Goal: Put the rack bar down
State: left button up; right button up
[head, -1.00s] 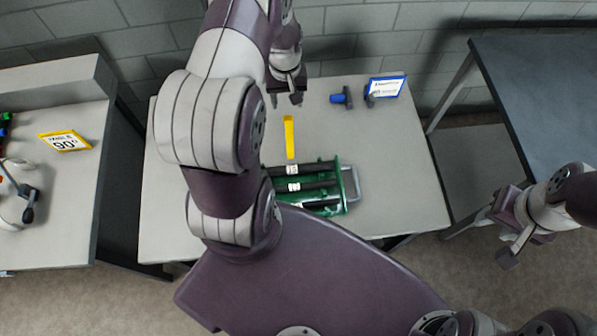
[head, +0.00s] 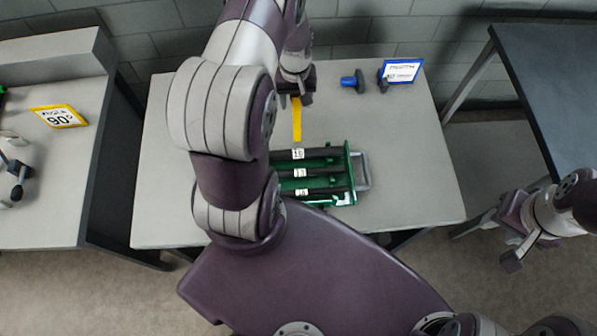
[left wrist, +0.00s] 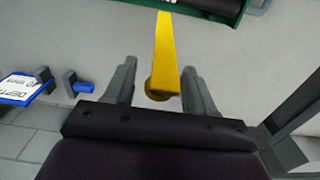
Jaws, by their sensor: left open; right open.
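A yellow bar (head: 297,121) lies on the light table (head: 410,160), just beyond the green rack (head: 350,198). My left gripper (head: 295,98) is at the bar's far end. In the left wrist view my left gripper (left wrist: 157,78) has its fingers apart on either side of the yellow bar (left wrist: 165,50), with gaps between. The bar's near end in that view has a brownish round part. The green rack holds several dark bars with white labels; my arm hides its left side. My right gripper (head: 516,246) is open and empty, off the table's right side.
A blue-handled tool (head: 353,81), a dark piece (head: 383,82) and a blue-edged sign (head: 402,71) stand at the back right of the table. A left bench has a yellow-edged sign (head: 59,116). A dark table (head: 560,85) is at right. The front right tabletop is clear.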

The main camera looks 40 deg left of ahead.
pick_arm(q)
jog(key=c, duration=0.7)
jog(key=shift+s+d+r+p, duration=0.1)
jog(key=shift+s+d+p, duration=0.8)
jog(key=shift+s, duration=0.35)
jog(key=s+d+p, duration=0.2)
jog(key=s+d, duration=0.1)
jog(key=s, duration=0.1)
jog(key=shift+s+d, duration=0.1)
jog(key=shift+d, duration=0.3)
